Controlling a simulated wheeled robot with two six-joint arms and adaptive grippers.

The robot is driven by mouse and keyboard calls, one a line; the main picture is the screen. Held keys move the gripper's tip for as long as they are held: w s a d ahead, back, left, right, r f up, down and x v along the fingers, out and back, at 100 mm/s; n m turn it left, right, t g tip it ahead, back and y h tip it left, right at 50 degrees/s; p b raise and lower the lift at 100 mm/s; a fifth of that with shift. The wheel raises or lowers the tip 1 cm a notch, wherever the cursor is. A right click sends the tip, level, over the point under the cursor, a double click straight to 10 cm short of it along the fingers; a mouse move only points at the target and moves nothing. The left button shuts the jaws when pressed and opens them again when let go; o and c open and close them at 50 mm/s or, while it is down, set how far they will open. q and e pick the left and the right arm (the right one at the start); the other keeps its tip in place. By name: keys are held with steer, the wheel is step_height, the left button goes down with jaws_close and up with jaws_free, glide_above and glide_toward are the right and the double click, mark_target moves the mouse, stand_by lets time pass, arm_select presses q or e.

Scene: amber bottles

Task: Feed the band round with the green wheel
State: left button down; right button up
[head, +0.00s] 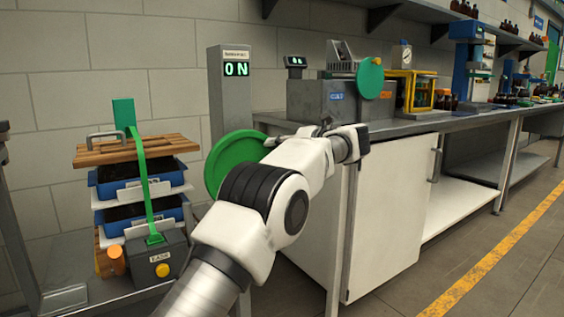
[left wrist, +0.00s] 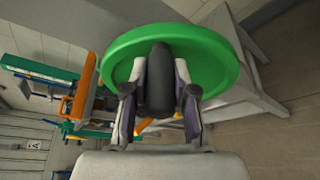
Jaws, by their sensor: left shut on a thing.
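The large green wheel (head: 226,158) is on the grey post and is partly hidden behind my left arm. In the left wrist view the green wheel (left wrist: 205,48) fills the top, with a dark knob (left wrist: 159,80) in front of it. My left gripper (left wrist: 158,105) is shut on that knob, one finger on each side. In the head view the gripper (head: 277,139) is small and mostly hidden at the wheel's right edge. The green band (head: 147,190) runs from a green block over the wooden board down to a grey box. My right gripper is not in view.
The grey post's display (head: 236,69) reads "0 N". Blue trays (head: 120,188) are stacked under the wooden board (head: 150,148). The grey box (head: 158,259) has a yellow button. A bench (head: 405,126) on the right carries a machine with a smaller green disc (head: 370,78).

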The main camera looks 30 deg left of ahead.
arm_select(q)
steer(key=shift+s+a+r+n+t+h+b, duration=0.2)
steer(key=shift+s+r+n+b, duration=0.1)
steer(key=shift+s+n+b, duration=0.15)
steer(key=shift+s+a+r+n+t+h+b, duration=0.2)
steer(key=shift+s+r+n+b, duration=0.1)
steer(key=shift+n+b, duration=0.2)
steer(key=c, duration=0.9)
jaws_free()
steer(key=shift+s, duration=0.1)
steer(key=shift+d, duration=0.1)
steer(key=v, duration=1.2)
steer(key=shift+r, duration=0.1)
